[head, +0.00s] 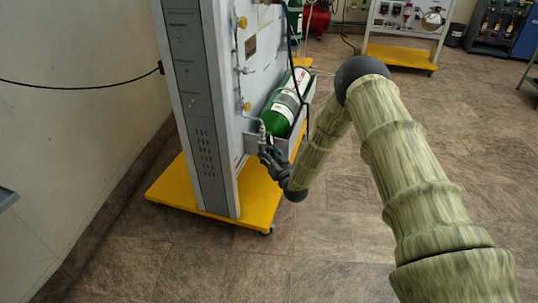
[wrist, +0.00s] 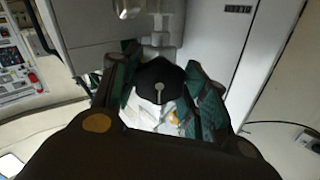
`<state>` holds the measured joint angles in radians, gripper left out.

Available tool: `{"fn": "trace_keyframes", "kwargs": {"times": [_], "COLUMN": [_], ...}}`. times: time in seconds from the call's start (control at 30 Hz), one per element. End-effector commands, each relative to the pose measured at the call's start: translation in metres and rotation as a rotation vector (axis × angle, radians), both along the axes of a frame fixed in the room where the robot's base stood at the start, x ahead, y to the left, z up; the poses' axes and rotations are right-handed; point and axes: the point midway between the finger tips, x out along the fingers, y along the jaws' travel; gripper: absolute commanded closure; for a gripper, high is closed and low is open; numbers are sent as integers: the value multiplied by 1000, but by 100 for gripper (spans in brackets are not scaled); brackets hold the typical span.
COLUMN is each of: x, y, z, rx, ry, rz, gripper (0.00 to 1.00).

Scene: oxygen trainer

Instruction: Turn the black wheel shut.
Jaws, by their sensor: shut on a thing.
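The black wheel (wrist: 158,80) shows in the wrist view between the two fingers of my gripper (wrist: 160,90), with a pale round spot and line at its middle. The fingers flank it on both sides and are shut on it. Behind it a grey metal valve body (wrist: 158,36) runs up to the panel. In the head view my gripper (head: 268,158) is at the lower end of the green cylinder (head: 279,114), low beside the trainer panel. The wheel is hidden or too small to make out there.
The cylinder lies tilted in a grey holder on the trainer panel (head: 255,60). The panel stands on a yellow base (head: 176,190). A black hose (head: 302,70) hangs near my arm. Another trainer (head: 408,22) stands at the back. The floor to the right is clear.

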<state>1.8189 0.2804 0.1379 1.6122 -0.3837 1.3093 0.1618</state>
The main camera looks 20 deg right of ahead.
Motion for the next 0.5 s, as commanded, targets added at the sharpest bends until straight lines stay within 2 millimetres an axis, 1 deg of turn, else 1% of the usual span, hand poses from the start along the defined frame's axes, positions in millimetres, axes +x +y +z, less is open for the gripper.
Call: {"fn": "trace_keyframes", "kwargs": {"times": [0.37,0.4,0.47,0.5], "x": [-1,-1,-1,-1], "y": [1,1,0,0], "z": [-2,-2,-2,-2], "rx": [4,4,3,3], "ry": [3,3,3,3], "rz": [1,1,1,1], "gripper": [79,48,37,34]}}
